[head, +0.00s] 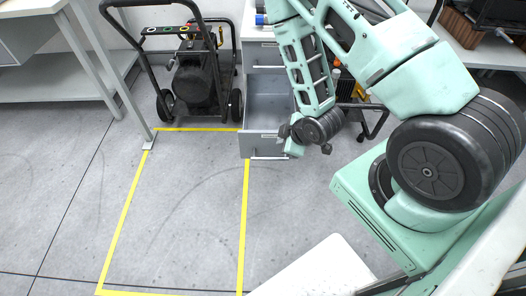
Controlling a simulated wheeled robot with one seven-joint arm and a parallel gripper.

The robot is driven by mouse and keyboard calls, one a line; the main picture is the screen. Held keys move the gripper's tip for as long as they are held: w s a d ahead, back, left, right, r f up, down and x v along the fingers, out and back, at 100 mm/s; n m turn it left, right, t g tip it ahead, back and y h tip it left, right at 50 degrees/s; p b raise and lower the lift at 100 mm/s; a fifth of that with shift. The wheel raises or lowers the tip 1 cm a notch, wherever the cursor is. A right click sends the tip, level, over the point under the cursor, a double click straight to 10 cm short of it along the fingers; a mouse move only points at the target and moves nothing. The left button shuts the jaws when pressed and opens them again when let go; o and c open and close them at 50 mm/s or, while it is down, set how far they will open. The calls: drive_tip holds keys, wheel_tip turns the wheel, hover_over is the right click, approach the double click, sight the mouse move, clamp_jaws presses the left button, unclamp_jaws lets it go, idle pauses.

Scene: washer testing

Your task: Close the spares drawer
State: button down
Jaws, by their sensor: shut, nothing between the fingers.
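The spares drawer (255,147) is the grey drawer pulled out of the cabinet at the upper middle of the head view. Its inside shows behind its front panel, and no contents are visible. A pale bar handle (266,158) runs along the low front. My gripper (291,147) is at the right end of the drawer front, pointing down. It is shut and holds nothing. It overlaps the front's right end in the picture; whether they touch cannot be told. My arm hides the drawer's right side.
The cabinet (264,54) has another drawer front above the open one. A black wheeled compressor (193,83) stands to the left. A workbench (50,89) is at the far left. Yellow tape (245,205) outlines clear floor in front. A white surface (318,272) is at the bottom.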

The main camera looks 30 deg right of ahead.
drive_tip(key=f, duration=0.2)
drive_tip(key=b, duration=0.5)
approach(267, 141)
drive_tip(key=f, duration=0.1)
drive_tip(key=w+f, duration=0.1)
drive_tip(key=a+f, duration=0.1)
drive_tip(key=f, duration=0.1)
drive_tip(key=shift+w+a, duration=0.1)
drive_tip(key=shift+w, duration=0.15)
drive_tip(key=shift+w+d, duration=0.35)
drive_tip(key=shift+w, duration=0.2)
